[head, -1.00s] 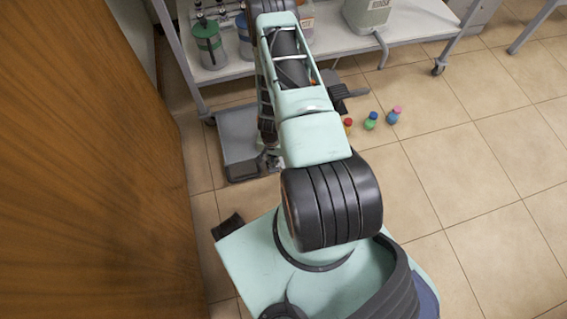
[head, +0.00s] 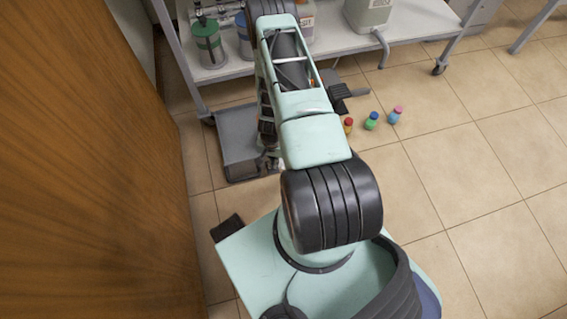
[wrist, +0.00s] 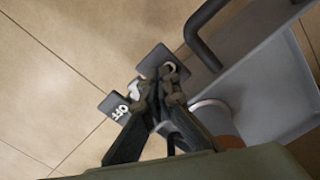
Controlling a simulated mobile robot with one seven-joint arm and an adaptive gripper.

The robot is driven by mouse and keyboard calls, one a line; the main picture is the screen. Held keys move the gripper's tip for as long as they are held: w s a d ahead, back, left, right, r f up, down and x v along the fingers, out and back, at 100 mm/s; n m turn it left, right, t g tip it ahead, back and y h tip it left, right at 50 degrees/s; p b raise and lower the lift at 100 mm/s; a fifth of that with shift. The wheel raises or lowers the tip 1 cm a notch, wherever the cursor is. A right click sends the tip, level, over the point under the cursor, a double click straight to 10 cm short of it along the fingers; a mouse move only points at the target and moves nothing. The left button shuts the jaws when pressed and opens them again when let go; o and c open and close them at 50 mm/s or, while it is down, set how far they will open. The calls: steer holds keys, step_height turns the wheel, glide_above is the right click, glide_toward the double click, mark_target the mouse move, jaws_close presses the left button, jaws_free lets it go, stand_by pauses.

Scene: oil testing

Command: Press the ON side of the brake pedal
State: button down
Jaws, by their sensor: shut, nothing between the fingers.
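The brake pedal shows in the wrist view as two dark pads. The outer pad (wrist: 117,108) bears upturned white lettering that looks like OFF. The other pad (wrist: 153,60), closer to the grey trolley base, is partly covered by my fingers, and no lettering can be read on it. My gripper (wrist: 158,80) is shut and empty, its tips over that second pad in the picture. I cannot tell whether they touch it. In the head view the pedal (head: 340,92) is a small dark shape beside my arm. My gripper is hidden there.
The grey trolley base (head: 238,135) lies on the floor under my arm; its dark curved bar (wrist: 203,30) is near my fingers. Several small coloured bottles (head: 371,121) stand right of the pedal. A shelf (head: 345,45) with containers is behind. A wooden panel (head: 90,170) closes the left; right floor is clear.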

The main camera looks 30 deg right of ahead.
steer(key=shift+f, duration=0.3)
steer(key=shift+r+p, duration=2.3)
steer(key=shift+r, duration=1.3)
